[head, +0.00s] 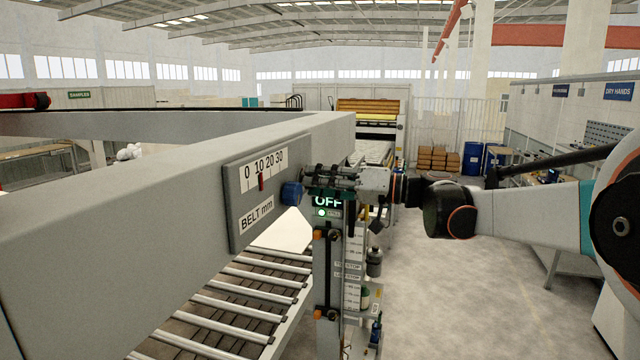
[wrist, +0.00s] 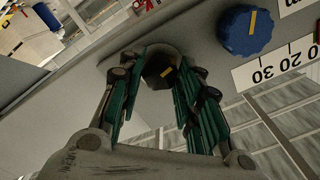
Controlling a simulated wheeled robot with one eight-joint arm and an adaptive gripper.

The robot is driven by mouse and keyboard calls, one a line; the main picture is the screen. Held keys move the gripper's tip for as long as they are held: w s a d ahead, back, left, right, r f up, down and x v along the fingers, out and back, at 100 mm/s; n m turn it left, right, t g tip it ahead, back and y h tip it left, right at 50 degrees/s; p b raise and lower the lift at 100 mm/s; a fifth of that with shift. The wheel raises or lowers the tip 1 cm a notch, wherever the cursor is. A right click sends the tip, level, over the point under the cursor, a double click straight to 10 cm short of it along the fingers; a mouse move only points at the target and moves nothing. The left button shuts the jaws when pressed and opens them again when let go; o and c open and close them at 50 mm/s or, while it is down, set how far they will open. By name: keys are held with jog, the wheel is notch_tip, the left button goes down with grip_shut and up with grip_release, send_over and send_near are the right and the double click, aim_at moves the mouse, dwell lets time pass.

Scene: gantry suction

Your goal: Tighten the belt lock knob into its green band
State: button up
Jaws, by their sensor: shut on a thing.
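The belt lock knob (wrist: 155,79) is dark with a yellow mark and sits on the grey beam, between my fingertips in the wrist view. My gripper (wrist: 158,66) is shut on it, with a finger on each side. In the head view my gripper (head: 318,178) reaches in from the right to the beam's side, and its fingers hide the dark knob there. I cannot make out the green band in either view.
A blue knob (wrist: 246,31) with a yellow line sits beside the fingers; it also shows in the head view (head: 291,193). The belt scale plate (head: 258,196) has a red pointer. A roller conveyor (head: 225,300) runs below; a post with an OFF display (head: 328,201) stands under my gripper.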

jog(key=shift+m+b, duration=1.15)
jog(key=shift+m, duration=1.75)
jog(key=o, duration=1.1)
jog(key=shift+c, duration=0.2)
jog(key=v, duration=1.2)
